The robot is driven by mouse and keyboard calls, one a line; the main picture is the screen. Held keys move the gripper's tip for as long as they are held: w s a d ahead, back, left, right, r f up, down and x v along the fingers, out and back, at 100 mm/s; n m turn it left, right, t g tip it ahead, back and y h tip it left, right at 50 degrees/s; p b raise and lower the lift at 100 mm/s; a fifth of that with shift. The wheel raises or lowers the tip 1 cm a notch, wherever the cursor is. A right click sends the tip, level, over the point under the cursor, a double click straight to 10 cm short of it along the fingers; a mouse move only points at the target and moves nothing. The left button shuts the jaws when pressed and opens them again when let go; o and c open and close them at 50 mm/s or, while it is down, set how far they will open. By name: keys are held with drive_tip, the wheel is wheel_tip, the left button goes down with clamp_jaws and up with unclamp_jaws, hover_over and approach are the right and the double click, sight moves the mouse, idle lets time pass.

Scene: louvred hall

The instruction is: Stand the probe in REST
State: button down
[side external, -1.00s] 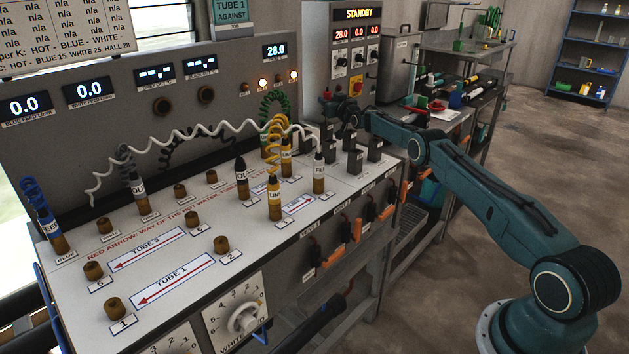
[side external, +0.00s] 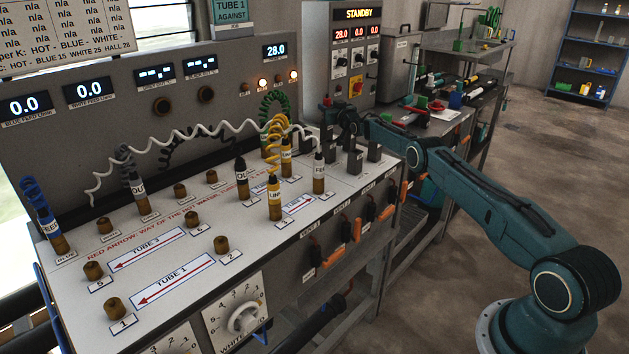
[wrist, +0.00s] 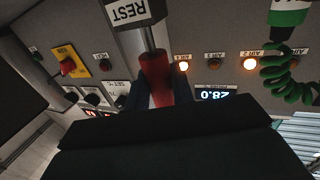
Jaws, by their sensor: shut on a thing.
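My gripper (side external: 345,118) is at the far end of the bench, above the dark blocks. In the wrist view my gripper (wrist: 158,88) is shut on the red handle of the probe (wrist: 156,70). The probe's grey metal shaft runs from the handle to the dark block labelled REST (wrist: 125,14), shown upside down. The shaft meets the block's top edge; how deep it sits is hidden. In the side view the red end of the probe (side external: 327,102) shows beside my gripper, and I cannot tell which block is REST.
Several dark blocks (side external: 355,162) stand near my gripper. A green coiled hose (wrist: 280,75) hangs close by in the wrist view. White (side external: 200,132) and yellow (side external: 277,130) coils cross the bench. The meter panel (side external: 356,55) reading STANDBY rises behind.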

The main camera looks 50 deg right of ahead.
idle(0.3)
drive_tip(key=c, duration=1.1)
unclamp_jaws()
drive_tip(key=shift+r, duration=0.1)
drive_tip(key=s+r, duration=0.1)
drive_tip(key=s+a+r, duration=0.1)
drive_tip(key=s+r, duration=0.1)
drive_tip(key=shift+s+a+r, duration=0.1)
drive_tip(key=shift+s+r, duration=0.05)
drive_tip(key=shift+s, duration=0.05)
drive_tip(key=shift+s, duration=0.1)
drive_tip(key=shift+s+a+r, duration=0.25)
drive_tip(key=shift+s+r, duration=0.5)
drive_tip(key=shift+r, duration=0.4)
drive_tip(key=shift+s+a+r, duration=0.3)
drive_tip(key=shift+s+r, duration=0.45)
drive_tip(key=shift+r, duration=0.45)
drive_tip(key=shift+s+a+r, duration=0.25)
drive_tip(key=shift+s+r, duration=0.5)
drive_tip(key=shift+r, duration=0.4)
